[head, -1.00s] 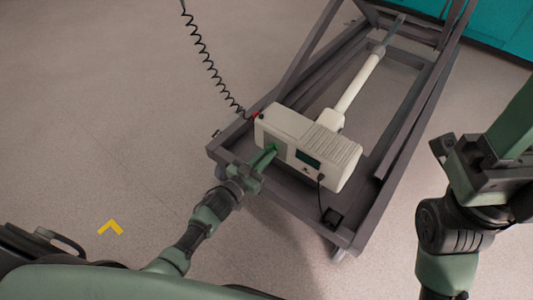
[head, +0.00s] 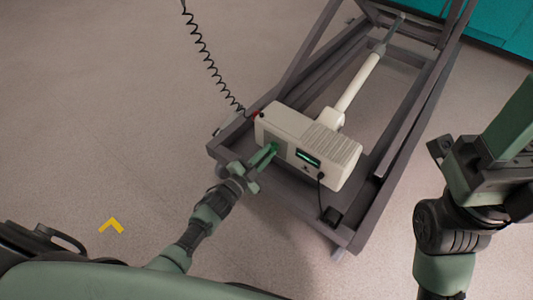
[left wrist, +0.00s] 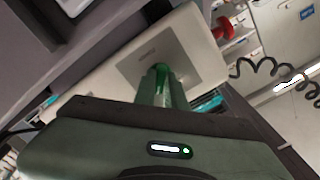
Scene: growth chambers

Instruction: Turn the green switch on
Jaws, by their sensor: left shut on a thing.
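The green switch (head: 274,148) is on the front face of a white control box (head: 290,124) that lies on a grey metal frame. My left gripper (head: 266,156) reaches it from the lower left, with its fingers shut on the switch. In the left wrist view the green fingers (left wrist: 160,92) meet the switch (left wrist: 162,70) on the white panel (left wrist: 185,50), and they hide most of it.
A white actuator tube (head: 358,84) runs from the box along the grey frame (head: 345,232). A black coiled cable (head: 205,60) hangs left of the box, near a red part (left wrist: 224,28). Open floor (head: 90,130) lies to the left.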

